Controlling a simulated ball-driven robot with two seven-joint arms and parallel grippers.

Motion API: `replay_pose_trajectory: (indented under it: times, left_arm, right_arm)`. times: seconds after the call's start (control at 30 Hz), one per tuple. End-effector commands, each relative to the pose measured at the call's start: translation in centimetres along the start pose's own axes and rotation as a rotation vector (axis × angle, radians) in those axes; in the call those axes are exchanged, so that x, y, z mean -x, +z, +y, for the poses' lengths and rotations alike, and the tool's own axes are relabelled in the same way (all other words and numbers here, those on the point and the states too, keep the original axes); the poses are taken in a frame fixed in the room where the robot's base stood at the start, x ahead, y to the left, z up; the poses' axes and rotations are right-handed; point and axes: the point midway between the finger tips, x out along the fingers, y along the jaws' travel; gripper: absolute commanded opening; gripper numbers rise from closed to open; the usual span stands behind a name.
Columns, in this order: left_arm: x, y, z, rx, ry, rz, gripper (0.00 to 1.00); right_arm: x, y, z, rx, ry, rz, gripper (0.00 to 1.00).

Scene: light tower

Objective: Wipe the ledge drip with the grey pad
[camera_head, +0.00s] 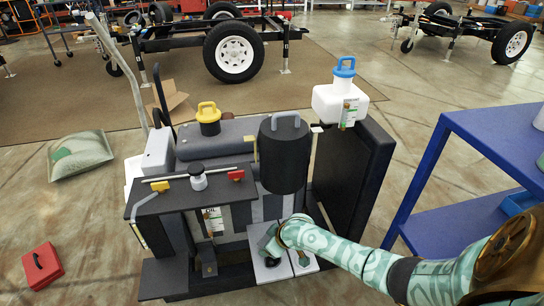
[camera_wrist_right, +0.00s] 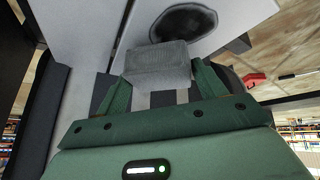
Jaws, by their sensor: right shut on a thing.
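My right gripper (camera_head: 277,240) comes in from the right and is over the pale ledge (camera_head: 268,275) at the front of the light tower. In the right wrist view the gripper (camera_wrist_right: 160,88) is shut on the grey pad (camera_wrist_right: 158,62), a block between its green fingers. A dark oval drip (camera_wrist_right: 183,20) lies on the pale surface just beyond the pad. The pad's far edge comes up to the drip in that view; I cannot tell whether it touches the surface. In the head view a dark spot (camera_head: 271,262) shows just below the gripper. My left gripper is out of view.
A black cylinder (camera_head: 284,155) with a grey handle stands above the ledge. A white jug (camera_head: 340,103) with a blue cap stands on the dark panel behind. A blue shelf (camera_head: 420,225) is at the right. A red case (camera_head: 42,266) lies on the floor.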

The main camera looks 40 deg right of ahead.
Motion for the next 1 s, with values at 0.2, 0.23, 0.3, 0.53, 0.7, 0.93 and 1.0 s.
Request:
replay_pose_trajectory:
  times: [0.2, 0.23, 0.3, 0.53, 0.7, 0.93, 1.0]
  left_arm:
    - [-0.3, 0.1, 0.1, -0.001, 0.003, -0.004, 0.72]
    - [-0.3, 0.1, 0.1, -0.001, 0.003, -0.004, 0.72]
    - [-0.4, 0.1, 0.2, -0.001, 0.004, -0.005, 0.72]
    - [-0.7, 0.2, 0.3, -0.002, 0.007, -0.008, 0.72]
    - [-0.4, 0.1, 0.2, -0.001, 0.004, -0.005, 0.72]
    - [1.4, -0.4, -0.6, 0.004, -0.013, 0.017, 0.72]
    - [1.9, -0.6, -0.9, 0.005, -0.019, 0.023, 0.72]
  right_arm:
    - [-0.5, 0.3, -0.1, 0.000, 0.000, -0.001, 0.52]
    - [-0.5, 0.3, -0.1, 0.000, 0.000, -0.001, 0.52]
    - [-0.6, 0.4, -0.1, 0.000, 0.000, -0.001, 0.52]
    - [-1.0, 0.6, -0.2, 0.001, 0.000, -0.001, 0.52]
    - [-0.8, 0.6, -0.3, 0.001, 0.000, 0.000, 0.52]
    - [0.6, 1.4, -1.5, 0.000, 0.000, 0.004, 0.52]
    - [1.0, 1.8, -1.9, 0.000, 0.000, 0.004, 0.52]
